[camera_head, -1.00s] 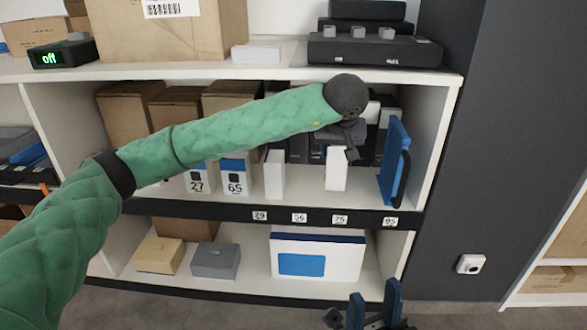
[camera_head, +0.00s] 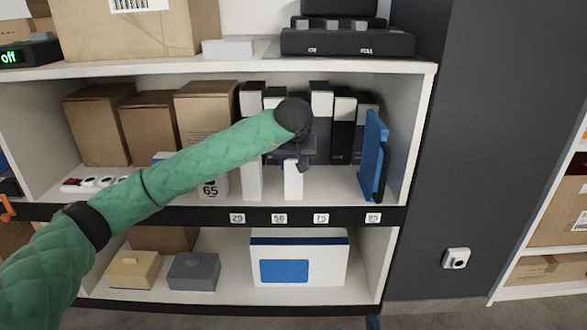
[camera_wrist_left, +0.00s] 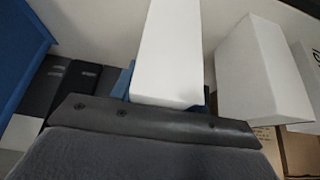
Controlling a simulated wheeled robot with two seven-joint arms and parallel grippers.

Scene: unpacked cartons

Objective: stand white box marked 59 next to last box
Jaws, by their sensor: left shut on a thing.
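My left gripper (camera_head: 291,157) is shut on a slim white box (camera_head: 292,182) at the middle shelf; no number shows on it. The box is upright, low over or on the shelf board; I cannot tell if it touches. It also shows in the left wrist view (camera_wrist_left: 168,55), with dark finger pads (camera_wrist_left: 150,118) across its near end. Another upright white box (camera_head: 251,182) stands just left of it, with a narrow gap between them. In the wrist view that neighbour (camera_wrist_left: 265,75) is on the right.
A white box marked 65 (camera_head: 212,188) stands further left, partly behind my arm. Dark boxes with white tops (camera_head: 343,130) stand behind. A blue folder-like item (camera_head: 373,155) stands right, with some free board before it. The shelf edge (camera_head: 345,217) carries number labels.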

